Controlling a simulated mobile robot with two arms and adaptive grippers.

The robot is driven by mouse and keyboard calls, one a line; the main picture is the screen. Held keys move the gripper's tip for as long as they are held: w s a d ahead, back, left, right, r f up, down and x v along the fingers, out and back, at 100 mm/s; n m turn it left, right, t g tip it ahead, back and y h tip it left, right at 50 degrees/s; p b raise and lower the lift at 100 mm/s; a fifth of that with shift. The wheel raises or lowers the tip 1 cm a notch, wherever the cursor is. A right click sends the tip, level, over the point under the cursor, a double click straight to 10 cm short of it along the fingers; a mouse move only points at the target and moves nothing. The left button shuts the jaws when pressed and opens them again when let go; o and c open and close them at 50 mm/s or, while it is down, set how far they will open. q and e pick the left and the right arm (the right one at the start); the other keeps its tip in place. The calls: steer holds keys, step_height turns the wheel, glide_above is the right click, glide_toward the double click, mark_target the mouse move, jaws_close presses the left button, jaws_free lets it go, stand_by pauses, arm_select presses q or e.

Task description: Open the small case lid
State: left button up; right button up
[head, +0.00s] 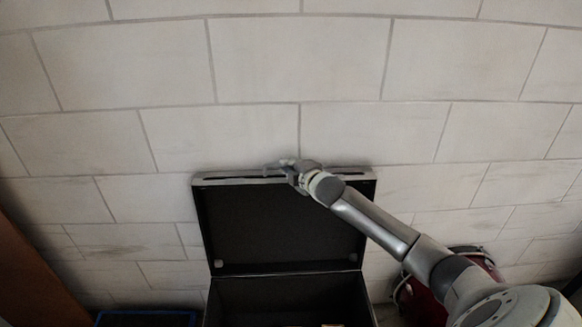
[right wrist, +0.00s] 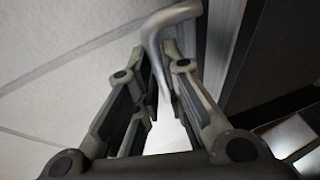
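The case (head: 290,296) is black and stands against the wall at the bottom middle of the head view. Its lid (head: 280,222) is raised and upright, with the dark inside facing me. My right gripper (head: 281,167) is at the lid's top edge. In the right wrist view, its two fingers (right wrist: 161,62) are close together around the grey lid handle (right wrist: 172,20), which runs down between them. The gripper appears shut on this handle. My left gripper is not in view.
A pale tiled wall (head: 290,70) rises right behind the lid. A dark red drum (head: 484,258) is at the lower right, partly behind my right arm. A blue-rimmed container (head: 146,318) is at the lower left, near a brown wooden panel (head: 30,270).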

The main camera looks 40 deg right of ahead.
jaws_close()
steer(key=shift+s+a+f, duration=0.1)
steer(key=shift+f, duration=0.05)
steer(key=s+a+n+t+h+b, duration=0.1)
steer(key=s+a+t+b, duration=0.2)
steer(key=s, duration=0.9)
steer(key=a+b, duration=0.3)
steer(key=a, duration=0.1)
steer(key=shift+s+a+t, duration=0.25)
steer(key=shift+a+t, duration=0.05)
